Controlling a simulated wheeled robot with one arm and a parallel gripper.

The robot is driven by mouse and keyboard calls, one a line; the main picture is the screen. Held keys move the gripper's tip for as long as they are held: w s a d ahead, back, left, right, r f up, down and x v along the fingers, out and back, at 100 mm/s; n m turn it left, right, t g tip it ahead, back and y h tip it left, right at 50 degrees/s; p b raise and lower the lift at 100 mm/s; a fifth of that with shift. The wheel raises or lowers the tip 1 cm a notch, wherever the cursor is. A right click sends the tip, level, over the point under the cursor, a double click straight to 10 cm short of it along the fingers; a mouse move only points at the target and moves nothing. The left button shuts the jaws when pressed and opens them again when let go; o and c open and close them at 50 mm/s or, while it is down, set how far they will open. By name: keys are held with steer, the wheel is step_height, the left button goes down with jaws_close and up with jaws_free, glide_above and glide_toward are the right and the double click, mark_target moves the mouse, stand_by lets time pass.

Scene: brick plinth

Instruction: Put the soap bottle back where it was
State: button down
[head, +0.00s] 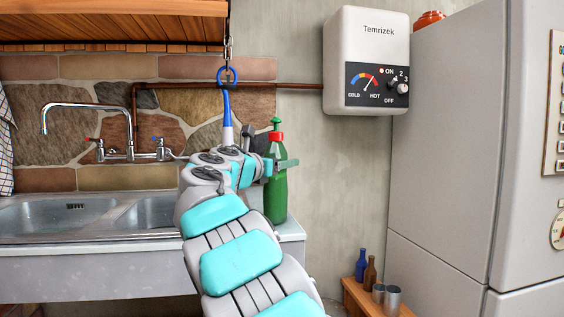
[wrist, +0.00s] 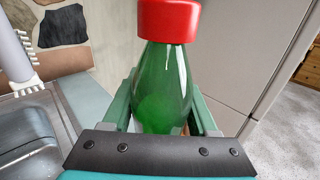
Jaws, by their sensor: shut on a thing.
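The soap bottle (head: 276,195) is green with a red collar and a green pump top. It stands upright at the right end of the sink counter (head: 291,228) in the head view; whether its base touches the counter is hard to tell. My gripper (head: 279,164) is shut around the upper body of the bottle. In the wrist view the bottle (wrist: 165,85) fills the middle, with a gripper finger on each side of it. Its lower part is hidden there by my gripper's dark plate.
The steel sink (head: 60,214) with its tap (head: 90,107) lies left of the bottle. A blue-handled brush (head: 227,110) hangs from a hook just left of it. A low wooden shelf (head: 358,296) with small bottles and metal cups stands at lower right, beside the fridge (head: 445,150).

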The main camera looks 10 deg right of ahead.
steer(key=shift+c, duration=0.9)
jaws_free()
steer(key=shift+f, duration=0.1)
steer(key=v, duration=1.2)
